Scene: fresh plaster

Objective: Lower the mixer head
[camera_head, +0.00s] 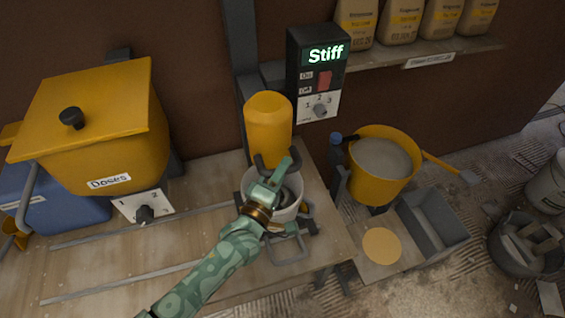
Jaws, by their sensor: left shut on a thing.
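The mixer head (268,128) is a yellow rounded cylinder on a dark upright post in the middle of the view. A dark handle (258,163) shows at its lower end. A pale bucket (292,212) stands below it on the wooden bench. My left gripper (276,172), on a green patterned arm from the bottom, is shut at the handle, just under the head and over the bucket. The gripper hides part of the handle and the bucket's inside. My right gripper is not in view.
A dark control box (312,52) reading "Stiff" has a red switch and dial. A yellow lidded hopper marked "Doses" (90,130) stands left. A yellow pan (376,188) and grey trough (440,215) are right. Bags (404,18) line a shelf. The bench's front left is clear.

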